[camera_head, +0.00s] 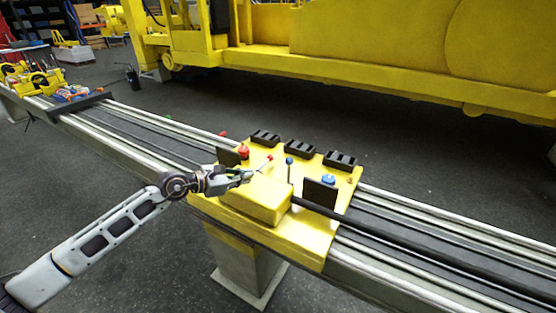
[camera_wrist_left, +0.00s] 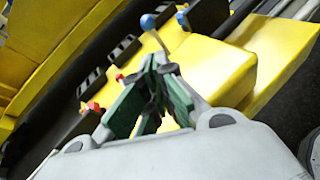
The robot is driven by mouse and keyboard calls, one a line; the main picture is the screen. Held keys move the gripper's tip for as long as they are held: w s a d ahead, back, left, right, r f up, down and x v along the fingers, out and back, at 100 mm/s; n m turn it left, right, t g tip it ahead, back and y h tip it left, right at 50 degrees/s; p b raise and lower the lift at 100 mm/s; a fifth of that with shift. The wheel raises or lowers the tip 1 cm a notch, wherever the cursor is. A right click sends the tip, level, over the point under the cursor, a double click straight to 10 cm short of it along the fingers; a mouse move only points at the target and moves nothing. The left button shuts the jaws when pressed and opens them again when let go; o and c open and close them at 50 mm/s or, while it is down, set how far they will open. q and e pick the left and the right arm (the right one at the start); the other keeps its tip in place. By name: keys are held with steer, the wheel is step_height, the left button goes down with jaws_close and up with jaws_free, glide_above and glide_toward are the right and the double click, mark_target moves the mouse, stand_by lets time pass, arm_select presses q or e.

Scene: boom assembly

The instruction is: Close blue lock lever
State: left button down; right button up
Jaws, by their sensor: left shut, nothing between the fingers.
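The blue lock lever (camera_head: 289,170) is a thin dark stick with a blue ball on top, standing roughly upright on the yellow fixture (camera_head: 325,236). In the left wrist view the blue ball (camera_wrist_left: 148,21) shows just beyond my fingertips. My left gripper (camera_head: 250,175) is over the yellow block, a little left of the lever and apart from it in the head view. Its dark green fingers (camera_wrist_left: 157,64) are shut with nothing between them. In the wrist view the fingertips partly hide the lever's lower end. My right gripper is not in view.
A red-tipped lever (camera_head: 269,158) stands close by my gripper. A red knob (camera_head: 243,150) and a blue knob (camera_head: 328,180) sit beside upright black plates. Several black blocks (camera_head: 299,149) line the far edge. Rails (camera_head: 430,222) run both ways; a black bar leads right.

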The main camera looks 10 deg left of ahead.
arm_select(q)
steer(key=m, duration=0.1)
steer(key=d+m, duration=0.1)
steer(key=m, duration=0.1)
steer(key=shift+s+d+r+m+t, duration=0.1)
steer(key=shift+s+r+m+t, duration=0.1)
steer(key=shift+r+m+t, duration=0.15)
steer(key=m, duration=0.1)
steer(key=r+m, duration=0.1)
steer(key=m, duration=0.1)
steer(key=shift+d+r+y, duration=0.1)
steer(key=shift+d+y, duration=0.1)
steer(key=shift+y, duration=0.1)
steer(key=m, duration=0.2)
steer(key=m+t, duration=0.1)
steer(key=shift+w+a+r+m, duration=0.25)
steer(key=shift+r, duration=0.15)
steer(key=shift+r+m, duration=0.1)
steer(key=shift+m, duration=1.2)
steer(key=shift+w+d, duration=0.1)
steer(key=shift+w, duration=0.1)
steer(key=shift+p+x, duration=0.8)
steer(key=shift+x, duration=1.7)
steer(key=p, duration=0.3)
glide_above(289, 171)
steer(key=s+a, duration=0.2)
steer(key=a, duration=0.2)
steer(key=shift+f, duration=1.25)
